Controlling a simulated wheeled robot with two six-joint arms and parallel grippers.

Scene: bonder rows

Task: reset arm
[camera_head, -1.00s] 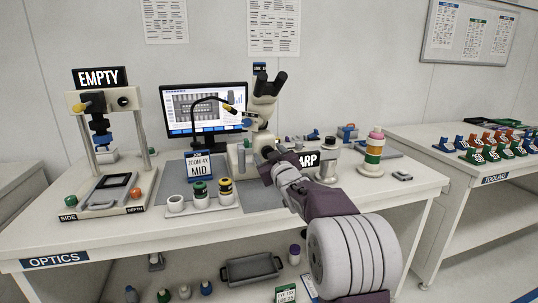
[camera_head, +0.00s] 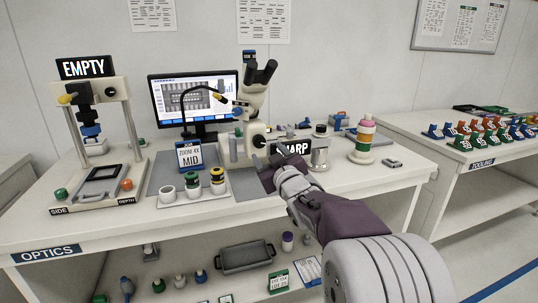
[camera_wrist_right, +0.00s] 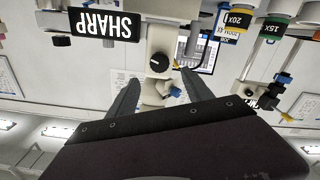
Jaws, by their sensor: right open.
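My right gripper (camera_head: 270,160) reaches over the front of the optics bench (camera_head: 235,212). It is in front of the microscope (camera_head: 254,97) and beside the black SHARP sign (camera_head: 294,148), which it partly covers in the head view. In the right wrist view its two fingers (camera_wrist_right: 160,95) are spread apart with nothing held between them. The microscope's pale body and black knob (camera_wrist_right: 158,62) show beyond the fingers. The SHARP sign (camera_wrist_right: 104,24) shows at upper left there. My left gripper is not in view.
A stand with an EMPTY sign (camera_head: 84,67) is at the bench's left. A monitor (camera_head: 193,100), a ZOOM 4X MID sign (camera_head: 190,156) and a lens tray (camera_head: 160,203) stand nearby. A ring stack (camera_head: 363,142) is right of my gripper. The tooling table (camera_head: 497,184) is farther right.

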